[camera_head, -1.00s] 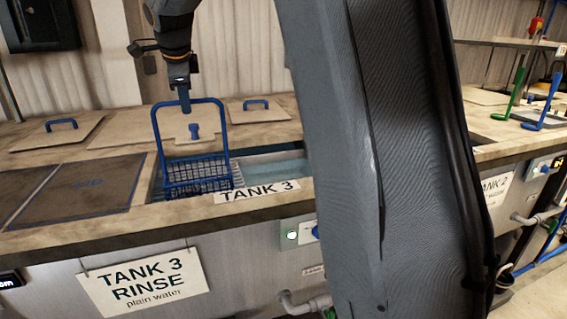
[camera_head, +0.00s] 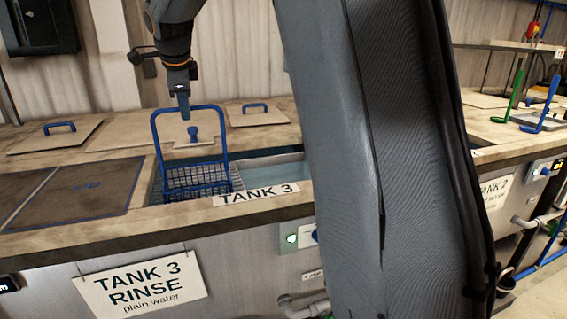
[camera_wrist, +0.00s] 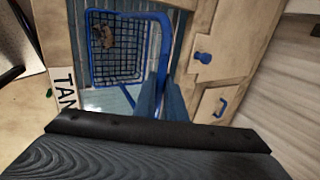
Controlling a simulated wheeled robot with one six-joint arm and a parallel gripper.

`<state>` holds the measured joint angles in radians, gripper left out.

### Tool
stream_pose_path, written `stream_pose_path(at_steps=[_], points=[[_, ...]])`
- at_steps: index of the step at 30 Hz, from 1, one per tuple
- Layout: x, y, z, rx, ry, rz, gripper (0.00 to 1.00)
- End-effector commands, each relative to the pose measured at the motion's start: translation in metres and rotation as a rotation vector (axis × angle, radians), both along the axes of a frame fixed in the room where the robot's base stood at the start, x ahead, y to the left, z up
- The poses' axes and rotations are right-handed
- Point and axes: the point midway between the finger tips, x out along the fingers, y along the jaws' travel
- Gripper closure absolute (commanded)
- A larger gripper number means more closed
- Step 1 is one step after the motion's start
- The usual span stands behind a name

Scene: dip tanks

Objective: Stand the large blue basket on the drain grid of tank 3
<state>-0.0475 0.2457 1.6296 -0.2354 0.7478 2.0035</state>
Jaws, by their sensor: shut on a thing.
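The large blue basket (camera_head: 197,176) has a wire-mesh body and a tall hoop handle. In the head view it is at the left end of the open part of tank 3 (camera_head: 147,283), its lower part hidden behind the front rim. My gripper (camera_head: 184,112) is shut on the top bar of the handle from above. In the wrist view the fingers (camera_wrist: 162,100) are on the handle, and the basket (camera_wrist: 118,62) holds a small brownish item (camera_wrist: 103,36). A grey slatted surface, seemingly the drain grid (camera_head: 237,180), shows beside the basket. I cannot tell whether the basket touches it.
Bluish water (camera_head: 275,168) lies right of the basket. Dark covers (camera_head: 85,190) lie left of the opening. Lids with blue handles (camera_head: 256,112) lie behind it. A green upright handle (camera_head: 515,85) and a blue one (camera_head: 545,105) stand far right. My arm hides the middle.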

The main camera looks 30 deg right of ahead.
Motion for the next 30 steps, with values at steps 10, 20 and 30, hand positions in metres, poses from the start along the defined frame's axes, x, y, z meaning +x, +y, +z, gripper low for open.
stream_pose_path(at_steps=[10, 20, 30], points=[[0.000, 0.000, -0.001, -0.001, -0.002, 0.000, 0.68], [-0.003, 0.001, 0.002, 0.000, -0.001, 0.000, 0.68], [-0.029, 0.008, 0.047, 0.000, -0.005, 0.001, 0.68]])
